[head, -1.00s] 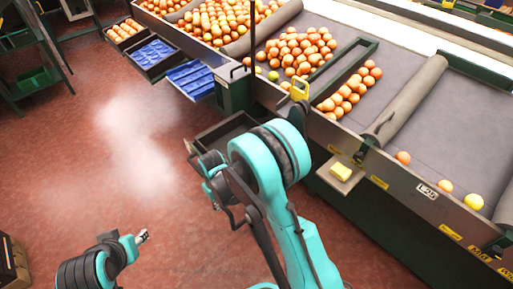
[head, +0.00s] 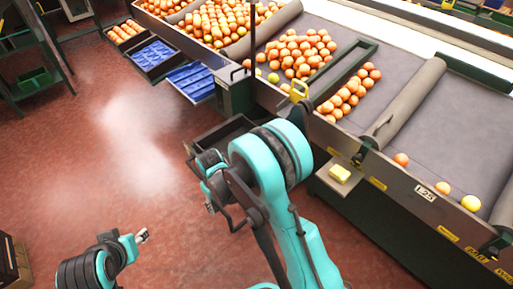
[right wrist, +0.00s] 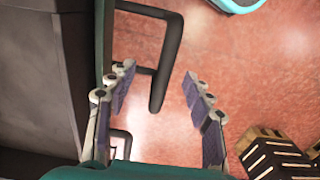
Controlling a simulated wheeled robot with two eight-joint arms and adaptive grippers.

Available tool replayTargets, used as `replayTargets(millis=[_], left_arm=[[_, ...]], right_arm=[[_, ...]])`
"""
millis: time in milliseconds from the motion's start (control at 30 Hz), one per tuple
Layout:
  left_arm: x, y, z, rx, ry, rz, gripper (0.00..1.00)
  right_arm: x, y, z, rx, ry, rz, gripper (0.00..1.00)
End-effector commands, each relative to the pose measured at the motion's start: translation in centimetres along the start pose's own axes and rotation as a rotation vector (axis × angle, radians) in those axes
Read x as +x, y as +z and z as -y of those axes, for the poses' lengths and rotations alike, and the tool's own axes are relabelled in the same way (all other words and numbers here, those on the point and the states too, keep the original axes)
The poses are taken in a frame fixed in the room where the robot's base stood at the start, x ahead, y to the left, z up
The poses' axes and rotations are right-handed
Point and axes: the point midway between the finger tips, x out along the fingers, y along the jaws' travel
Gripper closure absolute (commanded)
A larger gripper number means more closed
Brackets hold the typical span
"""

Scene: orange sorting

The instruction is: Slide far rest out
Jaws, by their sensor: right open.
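A dark, empty tray rest (head: 222,132) juts from the machine's near side, partly hidden behind my right arm in the head view. I cannot tell for sure that it is the far rest. In the right wrist view a dark bent bar (right wrist: 157,95) stands out over the floor. My right gripper (right wrist: 157,73) is open, with the bar's lower end between its spread fingers and no clear contact on either side. The head view hardly shows those fingers. My left gripper (head: 142,236) is low at the bottom left, away from the machine; its finger gap is too small to judge.
Blue trays (head: 190,80) rest farther along the machine's side. Oranges lie on the sorting belt (head: 470,110). A crate (head: 12,262) stands at the bottom left. The red floor (head: 90,150) between is clear.

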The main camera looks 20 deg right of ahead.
Motion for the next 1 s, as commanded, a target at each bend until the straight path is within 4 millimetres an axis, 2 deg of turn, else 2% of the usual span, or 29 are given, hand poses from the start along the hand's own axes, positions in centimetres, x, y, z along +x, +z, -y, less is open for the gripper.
replayTargets(millis=[33,500,1000], left_arm=[[-0.5,-0.3,0.0,0.000,0.000,0.000,0.60],[-2.5,-1.8,0.0,0.000,0.000,0.000,0.60],[-2.5,-1.8,0.0,0.000,0.000,0.000,0.60]], right_arm=[[-0.7,0.0,0.0,0.000,0.000,0.000,0.48],[-4.5,0.0,0.0,0.000,0.000,0.000,0.48],[-4.7,0.0,0.0,0.000,0.000,0.000,0.48]])
